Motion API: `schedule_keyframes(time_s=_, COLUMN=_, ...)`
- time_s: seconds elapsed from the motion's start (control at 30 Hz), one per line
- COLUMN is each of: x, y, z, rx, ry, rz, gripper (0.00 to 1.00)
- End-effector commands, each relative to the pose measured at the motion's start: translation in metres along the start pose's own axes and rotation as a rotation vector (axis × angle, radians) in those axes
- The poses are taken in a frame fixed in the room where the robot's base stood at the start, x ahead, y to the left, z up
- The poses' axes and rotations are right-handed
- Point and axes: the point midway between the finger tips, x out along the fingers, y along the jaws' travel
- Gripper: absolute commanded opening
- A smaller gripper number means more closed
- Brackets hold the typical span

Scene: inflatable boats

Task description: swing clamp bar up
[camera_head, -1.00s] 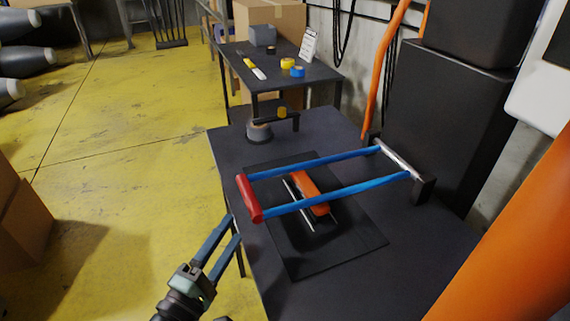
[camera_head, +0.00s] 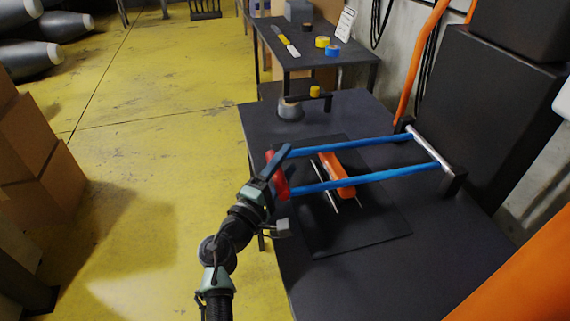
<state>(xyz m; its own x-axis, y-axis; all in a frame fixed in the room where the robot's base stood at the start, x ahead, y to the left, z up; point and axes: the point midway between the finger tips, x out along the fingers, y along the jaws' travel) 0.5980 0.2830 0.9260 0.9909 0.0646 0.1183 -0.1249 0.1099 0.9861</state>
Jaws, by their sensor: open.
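The clamp bar is a frame of two blue rods (camera_head: 365,177) with a red handle (camera_head: 281,183) at its left end. Its right end meets a grey metal hinge bar (camera_head: 427,147) near the table's right edge. The frame lies low over a black mat (camera_head: 384,229). An orange piece with light metal strips (camera_head: 336,174) shows between the rods. My gripper (camera_head: 282,172) is open at the red handle, with its fingers partly covering it. I cannot tell whether the fingers touch the handle.
The dark table (camera_head: 320,275) has a grey round object (camera_head: 291,109) and a small bracket with a yellow knob (camera_head: 315,91) at its far end. A second table (camera_head: 350,62) with tape rolls stands behind. Cardboard boxes (camera_head: 50,165) stand at left.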

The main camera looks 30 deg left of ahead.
Motion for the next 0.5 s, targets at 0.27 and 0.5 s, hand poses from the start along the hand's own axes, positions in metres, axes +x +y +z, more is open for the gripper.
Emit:
schedule_keyframes(time_s=0.27, x=0.0009, y=-0.0003, z=0.0002, rx=0.000, ry=0.000, rz=0.000, gripper=0.58)
schedule_keyframes(time_s=0.5, x=0.0007, y=-0.0002, z=0.0001, rx=-0.001, ry=0.000, rz=0.000, gripper=0.15)
